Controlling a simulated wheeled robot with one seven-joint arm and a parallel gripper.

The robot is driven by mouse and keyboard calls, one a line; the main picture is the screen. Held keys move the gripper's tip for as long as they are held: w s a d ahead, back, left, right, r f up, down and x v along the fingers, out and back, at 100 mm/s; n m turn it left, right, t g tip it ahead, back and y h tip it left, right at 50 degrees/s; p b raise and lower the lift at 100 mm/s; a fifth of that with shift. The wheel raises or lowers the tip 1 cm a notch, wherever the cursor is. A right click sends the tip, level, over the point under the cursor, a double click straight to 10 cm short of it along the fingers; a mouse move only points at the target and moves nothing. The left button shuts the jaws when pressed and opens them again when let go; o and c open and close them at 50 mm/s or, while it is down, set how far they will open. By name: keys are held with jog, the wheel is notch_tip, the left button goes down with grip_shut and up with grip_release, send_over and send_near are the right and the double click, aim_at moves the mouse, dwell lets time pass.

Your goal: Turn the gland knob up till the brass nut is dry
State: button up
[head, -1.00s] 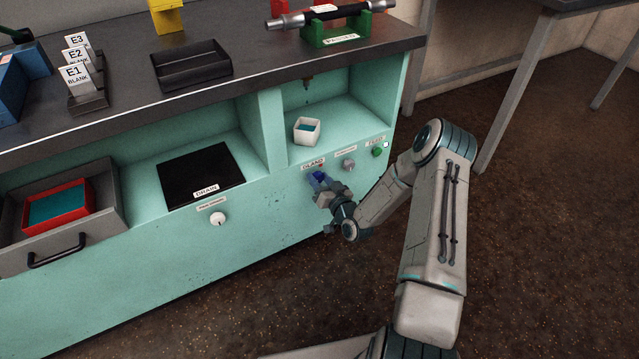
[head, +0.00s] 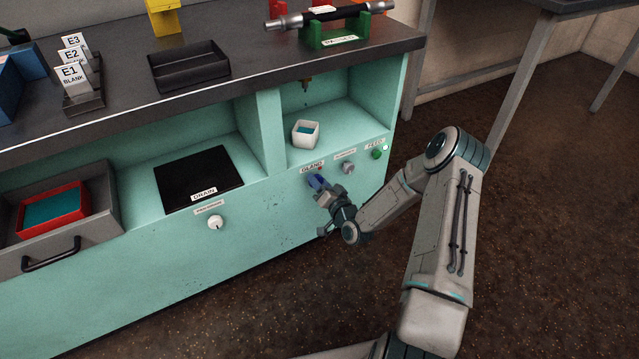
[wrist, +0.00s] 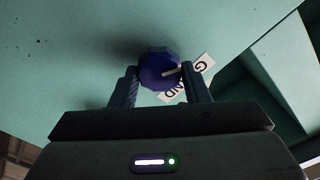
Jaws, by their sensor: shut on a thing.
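The blue gland knob (wrist: 158,68) sits on the green panel, with a pale pointer line on its face aimed toward the GLAND label (wrist: 190,82). My gripper (wrist: 170,85) is shut on the knob, one finger on each side. In the head view my gripper (head: 321,186) covers much of the knob below its label (head: 312,168). The brass nut (head: 307,83) shows small under the top of the right bay, above a white cup (head: 305,133) with teal liquid. Whether the nut is wet is too small to tell.
A grey knob (head: 348,168) and a green FEED button (head: 377,154) are right of the gland knob. A white knob (head: 216,222) sits below the DRAIN plate (head: 198,180). An open drawer (head: 100,222) holds a red tray at left.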

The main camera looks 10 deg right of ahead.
jog(key=shift+s+a+f, duration=0.1)
jog(key=o, duration=1)
jog(key=p+v, duration=0.2)
jog(key=v, duration=1.1)
jog(key=shift+s, duration=0.35)
